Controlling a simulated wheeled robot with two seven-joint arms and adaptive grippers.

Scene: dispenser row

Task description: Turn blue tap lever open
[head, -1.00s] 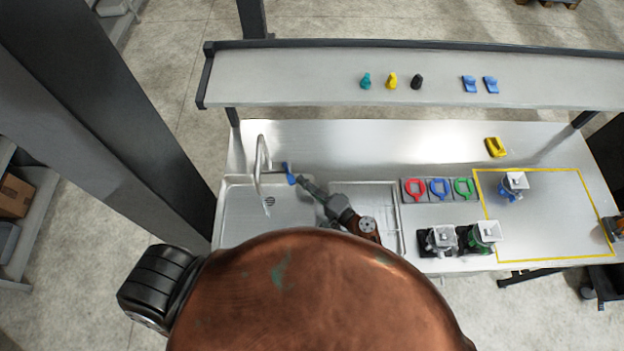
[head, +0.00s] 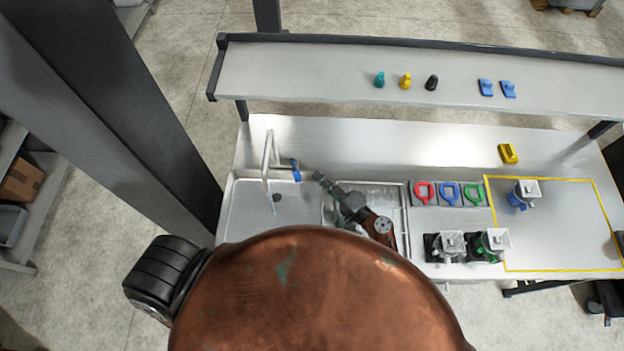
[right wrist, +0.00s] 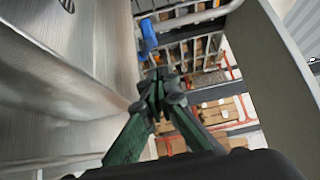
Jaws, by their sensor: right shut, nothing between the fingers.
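The tap (head: 267,160) stands at the back left of the sink, and its blue lever (head: 296,170) is on its right side. In the right wrist view the blue lever (right wrist: 149,36) is just beyond the fingertips, up and to the left. My right gripper (head: 320,177) is shut and empty, a short gap to the right of the lever. It also shows shut in the right wrist view (right wrist: 160,82). Whether water runs from the spout is too small to tell. My left gripper is not in view.
The sink basin (head: 237,208) lies below the tap. Red, blue and green rings (head: 449,193) sit right of the sink, with dispensers (head: 447,246) in front. A yellow-outlined area (head: 555,267) is at the right. A shelf (head: 300,74) with small parts runs along the back.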

